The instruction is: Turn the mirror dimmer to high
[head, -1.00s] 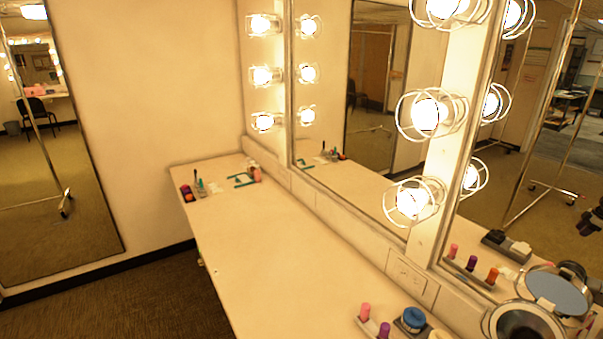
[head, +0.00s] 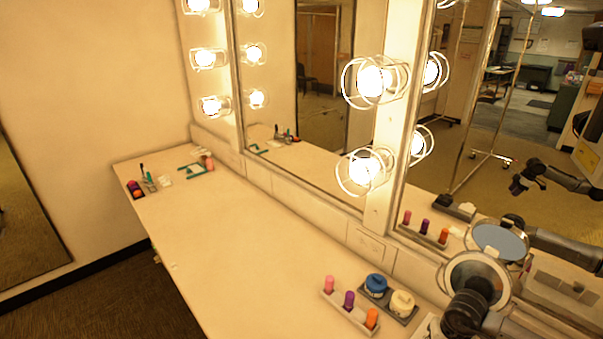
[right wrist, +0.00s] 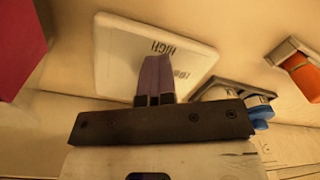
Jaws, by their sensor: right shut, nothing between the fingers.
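In the right wrist view a white dimmer plate (right wrist: 125,50) fills the upper middle, with the word HIGH on it and a second marking to the right that I cannot read surely. My right gripper (right wrist: 156,62) is shut and empty, its two fingers side by side in front of the plate. The fingers cover part of the plate, so I see no knob or lever, and I cannot tell whether they touch it. In the head view my right arm comes in at the lower right, and its fingertips are hidden there. My left gripper is not in view.
A round makeup mirror (head: 478,272) stands by my right arm. Nearby are a tray of lipsticks (head: 349,300) and a tray with a blue jar (head: 376,284) and a cream jar (head: 402,301). A wall plate (head: 369,246) is farther along. The counter's middle is clear.

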